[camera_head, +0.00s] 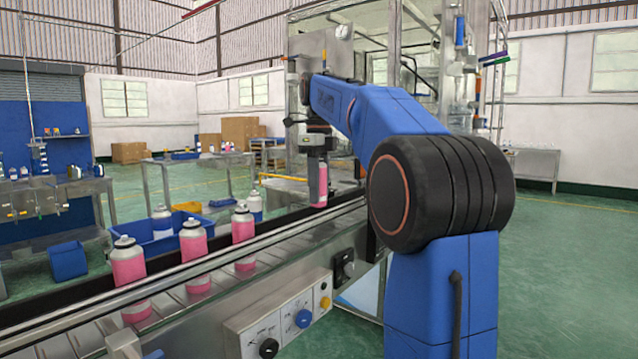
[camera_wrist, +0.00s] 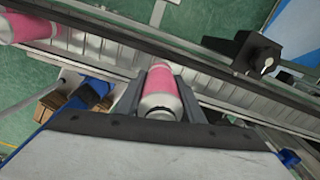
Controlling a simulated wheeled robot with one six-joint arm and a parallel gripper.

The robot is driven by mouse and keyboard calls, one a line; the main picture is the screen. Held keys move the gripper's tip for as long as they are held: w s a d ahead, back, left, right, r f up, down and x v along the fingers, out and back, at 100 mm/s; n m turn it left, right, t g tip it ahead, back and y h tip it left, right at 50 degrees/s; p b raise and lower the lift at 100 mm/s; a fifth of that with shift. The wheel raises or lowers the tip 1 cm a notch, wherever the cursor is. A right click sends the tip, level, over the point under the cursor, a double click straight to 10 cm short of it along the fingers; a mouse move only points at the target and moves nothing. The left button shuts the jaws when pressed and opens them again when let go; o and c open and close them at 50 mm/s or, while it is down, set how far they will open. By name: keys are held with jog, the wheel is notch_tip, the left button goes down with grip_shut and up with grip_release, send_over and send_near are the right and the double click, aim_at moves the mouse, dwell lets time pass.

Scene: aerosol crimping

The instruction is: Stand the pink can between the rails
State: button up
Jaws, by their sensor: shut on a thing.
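A pink can (camera_head: 319,187) hangs upright in my gripper (camera_head: 317,160) near the far end of the conveyor. In the wrist view the same can (camera_wrist: 161,88) sits between the two dark fingers of my gripper (camera_wrist: 160,95), its silver top nearest the camera. My gripper is shut on it. The can is over or between the conveyor rails (camera_head: 185,271); I cannot tell whether its base touches the belt. The near rail also shows in the wrist view (camera_wrist: 215,57).
Several other pink cans stand in a row on the conveyor, such as the nearest one (camera_head: 129,266). A blue bin (camera_head: 165,235) is behind them. A control panel (camera_head: 280,325) is on the conveyor's front side. A dark knob block (camera_wrist: 252,55) sits beside the rail.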

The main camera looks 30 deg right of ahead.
jog(key=shift+f, duration=3.35)
jog(key=shift+f, duration=0.55)
jog(key=o, duration=1.2)
